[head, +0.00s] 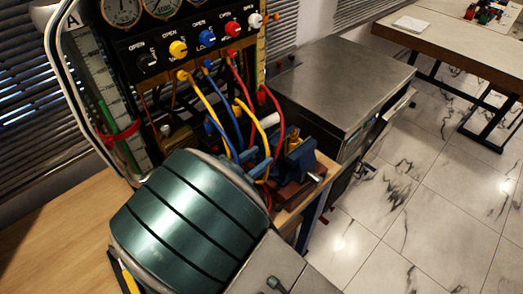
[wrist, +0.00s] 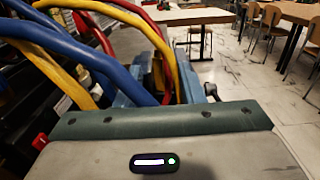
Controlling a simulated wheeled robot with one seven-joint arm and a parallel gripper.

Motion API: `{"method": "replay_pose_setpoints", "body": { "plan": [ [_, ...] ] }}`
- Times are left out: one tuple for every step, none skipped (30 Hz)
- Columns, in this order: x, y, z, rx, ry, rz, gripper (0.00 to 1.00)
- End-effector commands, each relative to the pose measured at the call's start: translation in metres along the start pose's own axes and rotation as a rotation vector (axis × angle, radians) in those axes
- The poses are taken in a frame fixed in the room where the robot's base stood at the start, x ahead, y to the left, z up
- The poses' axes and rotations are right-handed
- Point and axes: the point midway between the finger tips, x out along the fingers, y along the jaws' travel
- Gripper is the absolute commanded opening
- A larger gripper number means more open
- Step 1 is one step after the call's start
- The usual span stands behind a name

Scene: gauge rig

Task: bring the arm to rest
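My arm's green, dark-banded link fills the lower middle of the head view, in front of the gauge rig (head: 160,45). My gripper (wrist: 160,95) is beyond the grey and green wrist housing in the wrist view. Blue parts show past the housing, but I cannot tell which are fingers and which belong to the rig. Its opening and anything between its fingers are not clear. In the head view the gripper end is near the hoses and a blue vise (head: 305,155), partly hidden by my arm. I cannot tell whether it touches them.
Yellow (head: 205,100), blue (head: 228,105) and red (head: 240,85) hoses loop down from the panel close to my arm. A grey metal cabinet (head: 335,85) stands to the right. Marble floor (head: 420,220) lies open beyond it, with another table (head: 460,38) at the back right.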

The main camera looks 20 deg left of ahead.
Motion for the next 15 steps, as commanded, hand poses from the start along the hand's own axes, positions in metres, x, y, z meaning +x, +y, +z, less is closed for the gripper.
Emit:
{"method": "replay_pose_setpoints", "body": {
  "plan": [
    [0.000,0.000,0.000,0.000,0.000,0.000,0.35],
    [0.000,0.000,0.000,0.000,0.000,0.000,0.35],
    [0.000,0.000,0.000,0.000,0.000,0.000,0.35],
    [0.000,0.000,0.000,0.000,0.000,0.000,0.35],
    [0.000,0.000,0.000,0.000,0.000,0.000,0.35],
    [0.001,-0.001,0.000,0.002,0.003,-0.004,0.35],
    [0.003,-0.002,0.001,0.006,0.007,-0.011,0.35],
    [0.006,-0.005,0.001,0.012,0.015,-0.022,0.35],
    [0.012,-0.010,0.002,0.024,0.031,-0.045,0.35],
    [0.019,-0.016,0.003,0.036,0.048,-0.070,0.35],
    [0.026,-0.022,0.004,0.053,0.068,-0.099,0.35],
    [0.036,-0.034,0.005,0.080,0.100,-0.148,0.35],
    [0.045,-0.043,0.006,0.106,0.127,-0.190,0.35],
    [0.054,-0.055,0.007,0.135,0.157,-0.235,0.35],
    [0.066,-0.070,0.008,0.176,0.197,-0.300,0.35]
  ]
}}
